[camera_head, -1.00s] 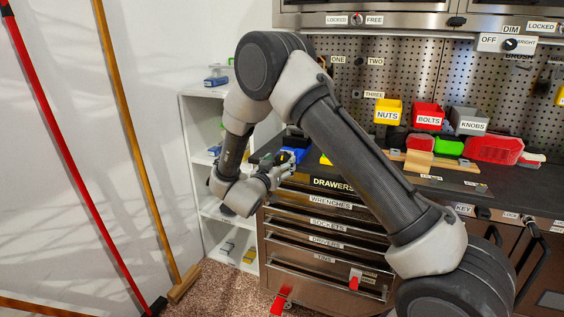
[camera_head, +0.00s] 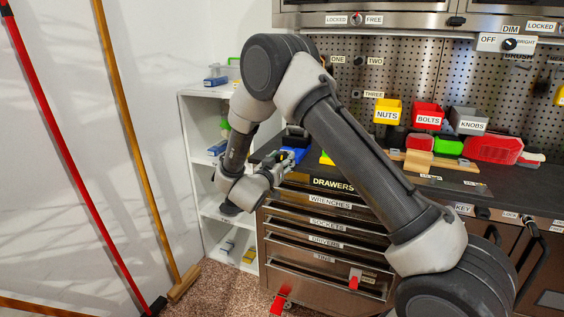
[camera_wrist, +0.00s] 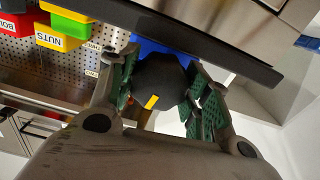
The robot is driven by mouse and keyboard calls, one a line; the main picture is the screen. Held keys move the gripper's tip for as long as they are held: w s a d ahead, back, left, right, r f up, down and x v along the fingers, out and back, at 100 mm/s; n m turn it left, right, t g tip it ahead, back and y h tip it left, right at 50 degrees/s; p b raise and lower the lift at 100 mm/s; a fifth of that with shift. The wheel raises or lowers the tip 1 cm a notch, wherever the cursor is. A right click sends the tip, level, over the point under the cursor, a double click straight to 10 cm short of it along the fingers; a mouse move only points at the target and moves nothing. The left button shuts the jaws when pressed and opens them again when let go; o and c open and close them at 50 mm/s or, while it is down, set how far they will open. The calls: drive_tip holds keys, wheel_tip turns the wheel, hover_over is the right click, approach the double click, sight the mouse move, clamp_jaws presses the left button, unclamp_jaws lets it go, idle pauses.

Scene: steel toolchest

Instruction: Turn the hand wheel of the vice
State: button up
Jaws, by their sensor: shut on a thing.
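My gripper (camera_head: 284,163) is at the vice's front. In the wrist view, its green-padded fingers are on either side of the wheel, shut on it. The head view does not show the wheel clearly.
The steel drawer chest (camera_head: 330,211) stands below the vice. A white shelf unit (camera_head: 196,130) is close on the left. Nuts (camera_head: 387,112), bolts (camera_head: 428,116) and knobs (camera_head: 469,121) bins are at the back right. A red broom handle (camera_head: 70,150) leans farther left.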

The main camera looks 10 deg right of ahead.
drive_tip(key=shift+n, duration=0.3)
drive_tip(key=n, duration=0.6)
drive_tip(key=shift+n, duration=0.3)
drive_tip(key=n, duration=0.6)
drive_tip(key=shift+n, duration=0.3)
drive_tip(key=shift+n, duration=0.3)
drive_tip(key=o, duration=1)
drive_tip(key=shift+s+a, duration=0.1)
drive_tip(key=v, duration=1.1)
drive_tip(key=shift+s+a, duration=0.2)
drive_tip(key=shift+s, duration=0.15)
